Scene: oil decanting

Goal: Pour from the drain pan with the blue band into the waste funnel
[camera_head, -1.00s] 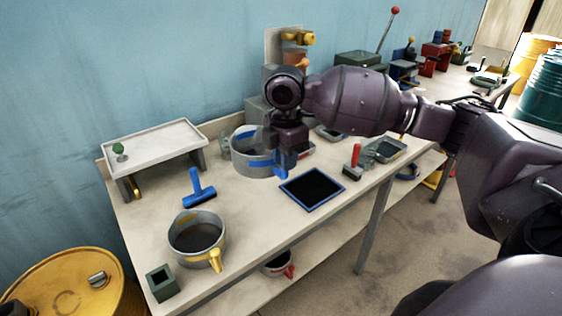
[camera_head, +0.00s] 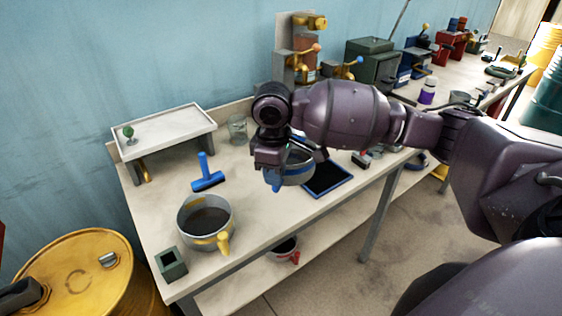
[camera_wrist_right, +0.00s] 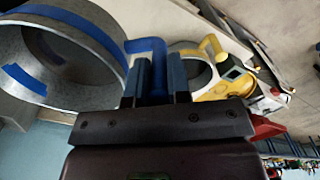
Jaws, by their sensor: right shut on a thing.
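The grey drain pan with the blue band (camera_head: 297,172) hangs at my right gripper (camera_head: 277,175), partly hidden by it in the head view. The right wrist view shows the pan (camera_wrist_right: 62,50) at upper left, its blue handle between the fingers of the right gripper (camera_wrist_right: 157,75), which is shut on it. The pan appears held above the bench near the blue-edged mat.
A second pan with a yellow handle (camera_head: 206,222) holds dark liquid at the bench's left. Near it are a blue squeegee-like tool (camera_head: 208,180), a small green square container (camera_head: 171,264) and a raised tray (camera_head: 165,130). The yellow drum (camera_head: 75,262) stands beside the bench.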

